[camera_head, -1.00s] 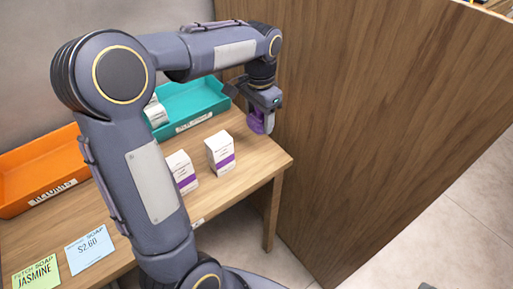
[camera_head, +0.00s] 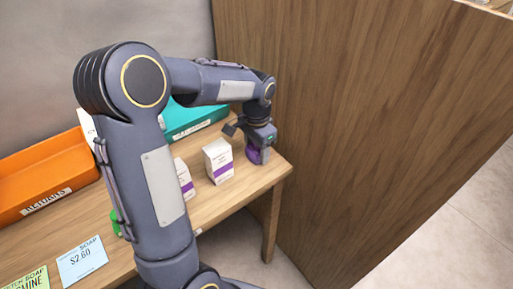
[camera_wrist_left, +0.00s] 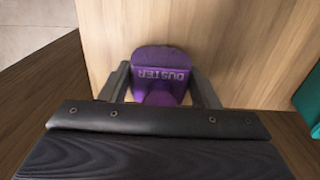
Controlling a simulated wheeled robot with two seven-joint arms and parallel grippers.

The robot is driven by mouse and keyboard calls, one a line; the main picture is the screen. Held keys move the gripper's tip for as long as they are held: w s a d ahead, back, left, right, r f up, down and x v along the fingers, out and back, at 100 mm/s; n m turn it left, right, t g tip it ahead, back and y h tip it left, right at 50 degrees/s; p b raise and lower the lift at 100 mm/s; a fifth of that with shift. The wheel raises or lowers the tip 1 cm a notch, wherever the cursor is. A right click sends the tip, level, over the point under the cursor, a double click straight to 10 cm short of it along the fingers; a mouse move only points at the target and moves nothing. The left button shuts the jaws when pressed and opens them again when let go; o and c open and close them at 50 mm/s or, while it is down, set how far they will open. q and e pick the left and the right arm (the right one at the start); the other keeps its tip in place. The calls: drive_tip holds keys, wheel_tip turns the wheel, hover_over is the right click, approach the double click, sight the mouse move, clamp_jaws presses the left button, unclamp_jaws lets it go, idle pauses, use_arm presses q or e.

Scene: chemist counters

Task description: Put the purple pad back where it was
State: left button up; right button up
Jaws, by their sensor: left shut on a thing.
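The purple pad (camera_head: 254,155), lettered "DUSTER", is in my left gripper (camera_head: 260,143) at the right end of the wooden counter. In the left wrist view the pad (camera_wrist_left: 160,60) sits between the two dark fingers, which are shut on it. The pad is close above the counter top; I cannot tell whether it touches. It is just right of a white box with a purple band (camera_head: 218,161). My right gripper is not in view.
A second white box (camera_head: 184,178) is partly behind my left arm. A teal tray (camera_head: 197,118) and an orange tray (camera_head: 45,178) stand at the back. A tall wooden panel (camera_head: 370,110) rises right of the counter. A price card (camera_head: 82,262) lies at front left.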

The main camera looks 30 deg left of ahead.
use_arm(q)
drive_tip(key=shift+f, duration=0.2)
drive_tip(key=o, duration=1.1)
drive_tip(key=shift+r, duration=0.1)
